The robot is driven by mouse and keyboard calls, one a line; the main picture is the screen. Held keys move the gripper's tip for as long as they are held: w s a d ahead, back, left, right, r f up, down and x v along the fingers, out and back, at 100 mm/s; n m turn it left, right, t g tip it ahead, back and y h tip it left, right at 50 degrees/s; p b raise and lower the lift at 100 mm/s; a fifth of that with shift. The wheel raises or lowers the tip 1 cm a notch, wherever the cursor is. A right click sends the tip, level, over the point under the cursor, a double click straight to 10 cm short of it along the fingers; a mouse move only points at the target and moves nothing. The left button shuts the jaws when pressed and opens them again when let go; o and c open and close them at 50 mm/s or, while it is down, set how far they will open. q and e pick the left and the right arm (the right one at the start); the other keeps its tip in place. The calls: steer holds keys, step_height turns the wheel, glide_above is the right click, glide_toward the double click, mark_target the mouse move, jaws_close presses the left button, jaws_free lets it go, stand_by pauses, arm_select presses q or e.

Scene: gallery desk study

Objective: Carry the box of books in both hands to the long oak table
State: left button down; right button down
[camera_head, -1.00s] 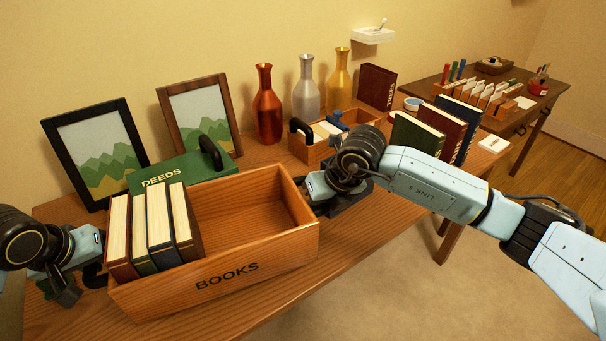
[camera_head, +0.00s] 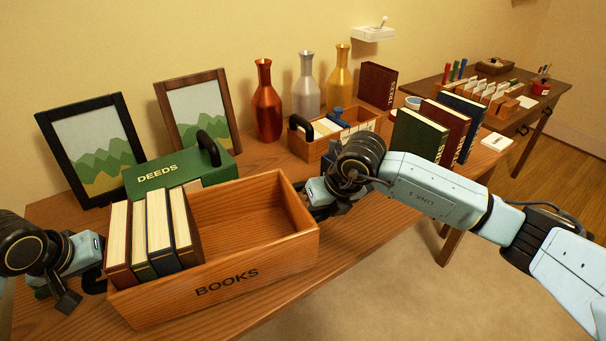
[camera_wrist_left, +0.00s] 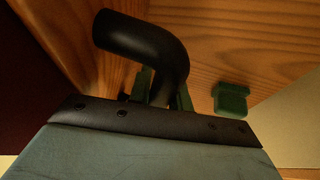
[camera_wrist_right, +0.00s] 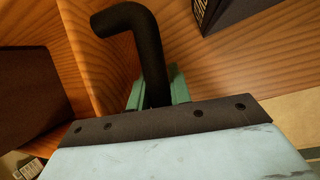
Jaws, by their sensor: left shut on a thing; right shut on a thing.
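The open wooden box marked BOOKS (camera_head: 255,287) is in front of me at the front of a wooden table. Several books (camera_head: 150,232) stand upright at its left end, and its right part is empty. My left gripper (camera_head: 92,281) is at the box's left end; in the left wrist view it is shut on a black bent handle (camera_wrist_left: 150,45). My right gripper (camera_head: 318,197) is at the right end, shut on the other black handle (camera_wrist_right: 140,35). The box looks level. I cannot tell whether its underside touches the table.
The green DEEDS box (camera_head: 200,172) stands close behind. Two picture frames (camera_head: 95,148), three vases (camera_head: 267,105), a smaller filing box (camera_head: 345,134) and upright books (camera_head: 440,130) stand along the near table (camera_head: 365,225). A darker table (camera_head: 520,128) is at back right. Open floor (camera_head: 400,300) lies in front.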

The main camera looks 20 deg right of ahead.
arm_select(q)
steer(key=shift+w+a+f+b, duration=0.15)
steer(key=shift+f+b, duration=0.5)
steer(key=shift+b, duration=0.05)
arm_select(e)
steer(key=shift+d+f, duration=0.1)
steer(key=shift+f, duration=0.65)
arm_select(q)
steer(key=c, duration=1.7)
jaws_free()
steer(key=shift+f, duration=0.2)
arm_select(e)
steer(key=c, duration=1.7)
jaws_free()
steer(key=shift+f, duration=0.15)
arm_select(q)
steer(key=o, duration=0.4)
arm_select(e)
steer(key=o, duration=0.4)
arm_select(q)
steer(key=shift+r, duration=0.1)
arm_select(e)
steer(key=shift+r, duration=0.2)
arm_select(q)
steer(key=v, duration=1.2)
arm_select(e)
steer(key=v, duration=1.2)
steer(key=shift+f, duration=0.1)
